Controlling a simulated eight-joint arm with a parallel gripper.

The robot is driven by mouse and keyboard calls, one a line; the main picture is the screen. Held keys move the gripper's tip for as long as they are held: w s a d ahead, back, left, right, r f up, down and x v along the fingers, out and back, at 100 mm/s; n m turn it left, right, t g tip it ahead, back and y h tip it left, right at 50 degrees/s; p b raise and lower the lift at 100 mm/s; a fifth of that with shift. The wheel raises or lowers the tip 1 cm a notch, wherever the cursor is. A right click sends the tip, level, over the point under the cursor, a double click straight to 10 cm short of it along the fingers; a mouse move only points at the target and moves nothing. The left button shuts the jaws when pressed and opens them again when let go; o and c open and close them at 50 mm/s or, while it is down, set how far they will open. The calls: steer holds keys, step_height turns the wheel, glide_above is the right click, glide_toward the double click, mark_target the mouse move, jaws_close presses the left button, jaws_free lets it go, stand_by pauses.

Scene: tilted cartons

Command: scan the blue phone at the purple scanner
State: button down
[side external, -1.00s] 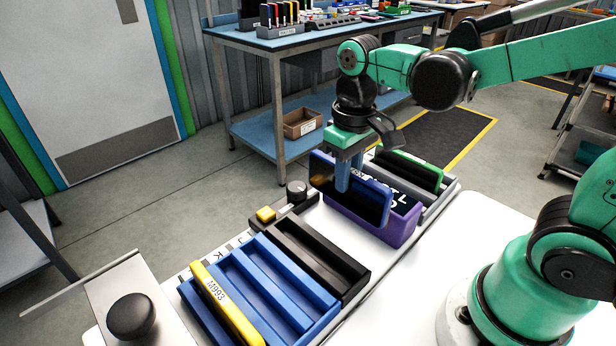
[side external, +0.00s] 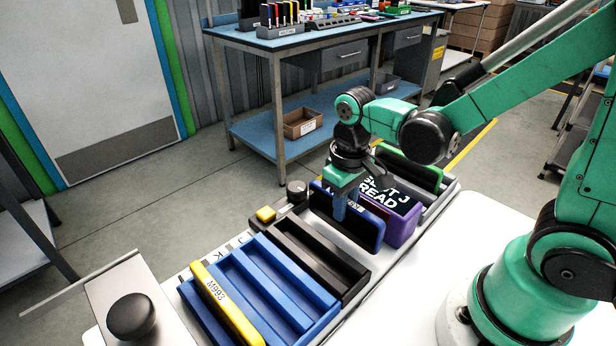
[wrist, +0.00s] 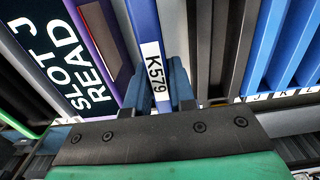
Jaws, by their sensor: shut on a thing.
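My gripper (side external: 340,208) is shut on the blue phone (side external: 362,232), which stands on its long edge, tilted. The phone is close beside the purple scanner (side external: 404,230), on its left; I cannot tell whether they touch. The scanner's dark display reads "SLOT J READ" in the wrist view (wrist: 62,62). There my gripper (wrist: 156,88) has one finger on each side of the blue phone (wrist: 146,22), whose white label reads K579. The phone's lower edge is hidden in the side view.
A black slotted carton (side external: 318,262) lies left of the phone. A blue slotted carton (side external: 262,290) beyond it holds a yellow phone (side external: 228,306) marked M993; a strip beside it shows J and K. A grey holder (side external: 440,203) with a green item (side external: 410,168) stands behind the scanner.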

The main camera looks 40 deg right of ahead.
steer(key=shift+r, duration=3.05)
